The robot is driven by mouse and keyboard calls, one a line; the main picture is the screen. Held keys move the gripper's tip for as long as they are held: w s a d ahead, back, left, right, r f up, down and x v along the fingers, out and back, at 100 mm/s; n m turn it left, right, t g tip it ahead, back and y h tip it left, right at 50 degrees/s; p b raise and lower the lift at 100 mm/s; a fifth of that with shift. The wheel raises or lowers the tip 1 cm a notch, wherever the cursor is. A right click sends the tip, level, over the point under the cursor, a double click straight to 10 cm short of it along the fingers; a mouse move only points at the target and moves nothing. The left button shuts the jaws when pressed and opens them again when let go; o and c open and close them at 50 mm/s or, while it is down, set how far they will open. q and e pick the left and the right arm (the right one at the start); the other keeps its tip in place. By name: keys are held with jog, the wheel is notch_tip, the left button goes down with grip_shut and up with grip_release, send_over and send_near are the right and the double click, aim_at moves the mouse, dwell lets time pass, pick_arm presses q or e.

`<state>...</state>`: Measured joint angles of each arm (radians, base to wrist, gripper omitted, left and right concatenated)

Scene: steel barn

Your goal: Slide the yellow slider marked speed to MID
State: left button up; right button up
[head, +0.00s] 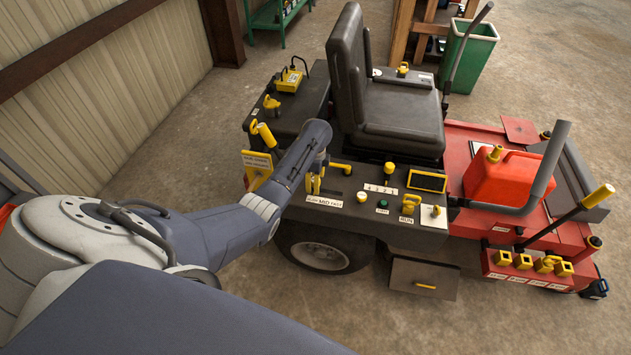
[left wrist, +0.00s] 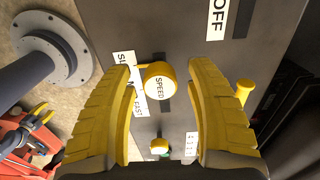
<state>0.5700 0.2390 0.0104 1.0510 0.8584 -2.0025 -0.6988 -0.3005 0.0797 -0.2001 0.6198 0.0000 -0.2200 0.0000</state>
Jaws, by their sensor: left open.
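The yellow slider knob marked SPEED (left wrist: 158,82) stands on the dark console between the fingers of my left gripper (left wrist: 159,70). The gripper is open, with a gap visible on both sides of the knob. A white label strip (left wrist: 138,105) beside the knob reads SLOW, MID and FAST, partly covered by the left finger. A yellow pointer from the knob lies near the upper part of this strip; its exact mark is unclear. In the head view the strip (head: 325,202) lies on the console's near edge, just below my left gripper (head: 315,184). My right gripper is not in view.
The console (head: 375,233) also carries a yellow round knob (head: 389,168), a green button (head: 382,203) and a yellow-framed display (head: 427,181). A black seat (head: 395,110) rises behind. A red can (head: 498,177) stands to the right. An OFF label (left wrist: 216,20) is near the gripper.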

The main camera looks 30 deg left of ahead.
pick_arm(q)
jog(key=shift+o, duration=0.2)
grip_shut()
dwell(0.3)
jog(key=d, duration=0.1)
jog(key=w+d, duration=0.1)
jog(key=d, duration=0.2)
jog(key=shift+w+d, duration=0.15)
jog(key=shift+w, duration=0.1)
jog(key=shift+c, duration=0.2)
grip_release()
notch_tip(320, 180, up, 12)
dwell(0.6)
